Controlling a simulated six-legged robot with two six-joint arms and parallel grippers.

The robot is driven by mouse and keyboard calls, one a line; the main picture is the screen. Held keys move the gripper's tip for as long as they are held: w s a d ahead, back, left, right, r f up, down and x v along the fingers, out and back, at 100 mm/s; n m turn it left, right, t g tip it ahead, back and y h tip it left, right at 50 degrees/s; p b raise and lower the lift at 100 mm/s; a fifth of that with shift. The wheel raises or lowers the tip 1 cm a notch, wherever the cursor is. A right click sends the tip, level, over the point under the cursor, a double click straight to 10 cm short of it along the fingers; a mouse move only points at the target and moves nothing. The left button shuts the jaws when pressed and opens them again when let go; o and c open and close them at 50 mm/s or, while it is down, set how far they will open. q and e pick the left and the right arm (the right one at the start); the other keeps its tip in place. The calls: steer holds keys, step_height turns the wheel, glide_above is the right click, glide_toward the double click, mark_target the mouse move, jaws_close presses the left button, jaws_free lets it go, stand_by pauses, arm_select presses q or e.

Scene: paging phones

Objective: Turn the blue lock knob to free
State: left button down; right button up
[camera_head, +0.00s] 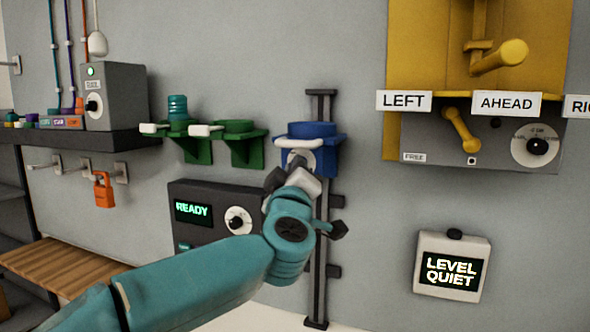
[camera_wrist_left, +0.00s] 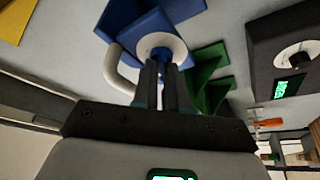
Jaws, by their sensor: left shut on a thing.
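The blue holder (camera_head: 322,131) sits on a dark vertical rail (camera_head: 318,230) on the wall. A white round dial plate shows on its front, and the blue lock knob (camera_wrist_left: 161,54) is at the middle of that plate (camera_wrist_left: 176,43) in the left wrist view. My left gripper (camera_head: 297,170) is at the front of the holder, its fingers closed around the knob. The fingers also show in the left wrist view (camera_wrist_left: 160,78). They hide most of the knob, so I cannot read its setting. My right gripper is not in view.
Two green holders (camera_head: 240,153) are left of the rail, one bearing a teal cylinder (camera_head: 177,106). A dark READY box (camera_head: 205,238) is below them. A yellow unit (camera_head: 425,60) with handles and a LEVEL QUIET box (camera_head: 452,268) are on the right.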

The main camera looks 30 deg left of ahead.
arm_select(q)
steer(key=shift+s+r, duration=0.1)
steer(key=shift+r, duration=0.2)
steer(key=c, duration=1.3)
jaws_free()
steer(key=shift+c, duration=0.2)
steer(key=shift+o, duration=0.9)
steer(key=shift+w+f, duration=0.2)
steer(key=shift+f, duration=0.05)
steer(key=shift+s, duration=0.1)
steer(key=b+v, duration=0.4)
steer(key=v, duration=1.2)
steer(key=shift+b, duration=0.35)
steer(key=shift+f, duration=0.15)
